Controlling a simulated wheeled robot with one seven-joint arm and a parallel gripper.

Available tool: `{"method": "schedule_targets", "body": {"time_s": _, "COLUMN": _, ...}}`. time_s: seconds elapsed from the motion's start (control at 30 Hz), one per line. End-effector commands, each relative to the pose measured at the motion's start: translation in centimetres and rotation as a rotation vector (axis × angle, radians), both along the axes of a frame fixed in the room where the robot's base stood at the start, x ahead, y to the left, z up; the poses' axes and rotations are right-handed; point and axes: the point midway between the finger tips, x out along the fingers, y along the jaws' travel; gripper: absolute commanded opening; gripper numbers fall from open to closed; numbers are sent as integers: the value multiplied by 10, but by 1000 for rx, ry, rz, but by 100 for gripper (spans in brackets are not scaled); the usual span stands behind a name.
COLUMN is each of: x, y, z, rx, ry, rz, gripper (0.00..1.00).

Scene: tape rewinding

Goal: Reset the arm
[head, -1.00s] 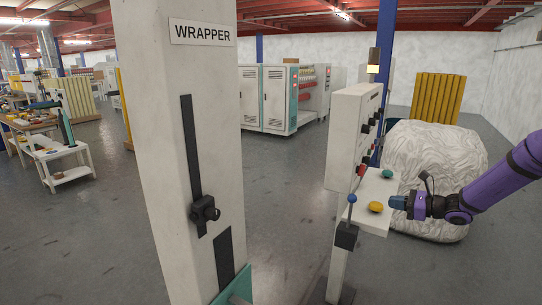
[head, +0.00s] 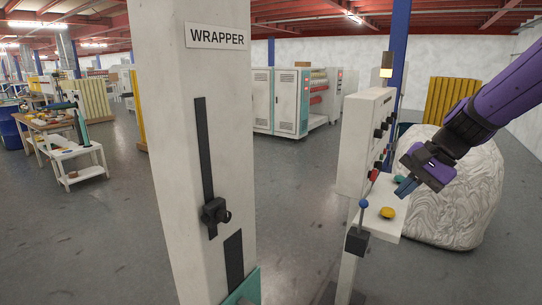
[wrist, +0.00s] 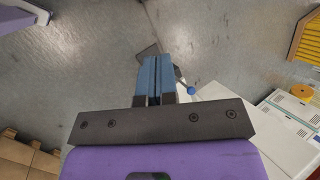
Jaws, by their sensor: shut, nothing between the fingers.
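My purple arm (head: 497,100) enters the head view from the right. My gripper (head: 403,189), with blue fingers, points down and left above the control shelf. It is shut and empty. In the wrist view the blue fingers of my gripper (wrist: 154,80) lie side by side with no object between them. The fingers stand apart from the shelf and its buttons as far as I can tell.
A wrapped bale (head: 462,205) is behind my arm. The white WRAPPER column (head: 172,150) stands left.

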Motion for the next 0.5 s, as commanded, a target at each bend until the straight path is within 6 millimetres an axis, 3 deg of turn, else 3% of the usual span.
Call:
{"method": "schedule_targets", "body": {"time_s": 0.2, "x": -58, "y": 9, "z": 30, "rx": -197, "ry": -115, "rz": 168, "gripper": 0}}
{"method": "schedule_targets", "body": {"time_s": 0.5, "x": -135, "y": 4, "z": 57, "rx": -445, "ry": -272, "rz": 373, "gripper": 0}}
